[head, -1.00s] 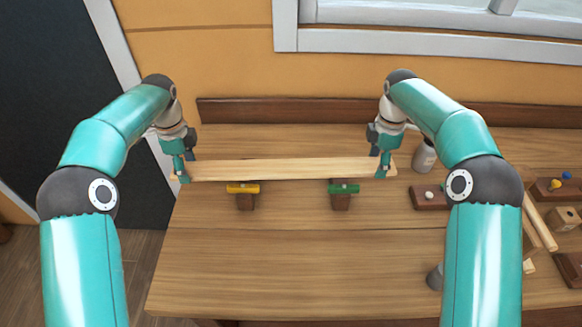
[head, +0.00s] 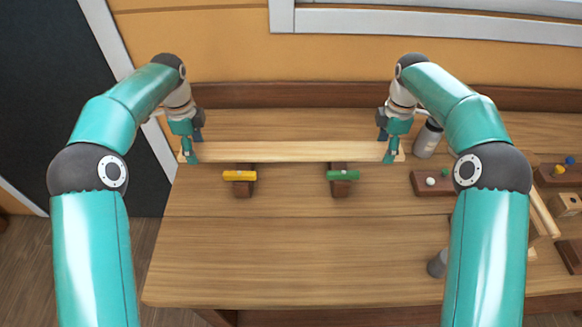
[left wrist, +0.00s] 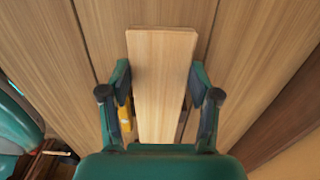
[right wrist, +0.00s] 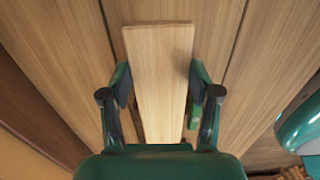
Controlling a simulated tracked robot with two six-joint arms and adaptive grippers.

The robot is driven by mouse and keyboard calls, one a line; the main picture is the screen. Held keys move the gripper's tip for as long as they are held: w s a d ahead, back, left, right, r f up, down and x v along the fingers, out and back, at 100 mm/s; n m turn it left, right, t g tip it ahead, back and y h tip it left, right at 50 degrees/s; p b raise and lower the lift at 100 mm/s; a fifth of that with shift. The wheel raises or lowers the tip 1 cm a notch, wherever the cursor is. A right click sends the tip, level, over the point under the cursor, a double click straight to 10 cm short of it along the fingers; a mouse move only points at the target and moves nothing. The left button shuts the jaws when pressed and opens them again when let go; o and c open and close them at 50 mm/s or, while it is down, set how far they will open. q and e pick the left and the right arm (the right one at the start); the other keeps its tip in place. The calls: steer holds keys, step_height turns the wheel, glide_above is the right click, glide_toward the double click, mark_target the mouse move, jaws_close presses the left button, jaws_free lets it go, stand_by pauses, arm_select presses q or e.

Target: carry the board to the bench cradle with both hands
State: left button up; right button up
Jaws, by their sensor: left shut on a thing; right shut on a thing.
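The board (head: 290,151) is a long pale plank, lying level across the picture over the rear part of the bench. My left gripper (head: 190,152) is shut on its left end. My right gripper (head: 392,152) is shut on its right end. The board also runs between the fingers in the left wrist view (left wrist: 162,85) and the right wrist view (right wrist: 158,85). The bench cradle is two dark wooden supports, one with a yellow bar (head: 239,176), one with a green bar (head: 342,175). In the head view the bars show just in front of the board; its height above them is hard to tell.
The bench top (head: 290,240) is clear in front of the cradle. A grey-white bottle (head: 428,138) stands close beyond the board's right end. A dark block with a white ball (head: 432,182) and other wooden pieces lie at right. A grey cylinder (head: 437,263) stands by my right arm.

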arm_select(q)
steer(key=shift+s+r, duration=0.1)
arm_select(e)
steer(key=shift+r, duration=0.1)
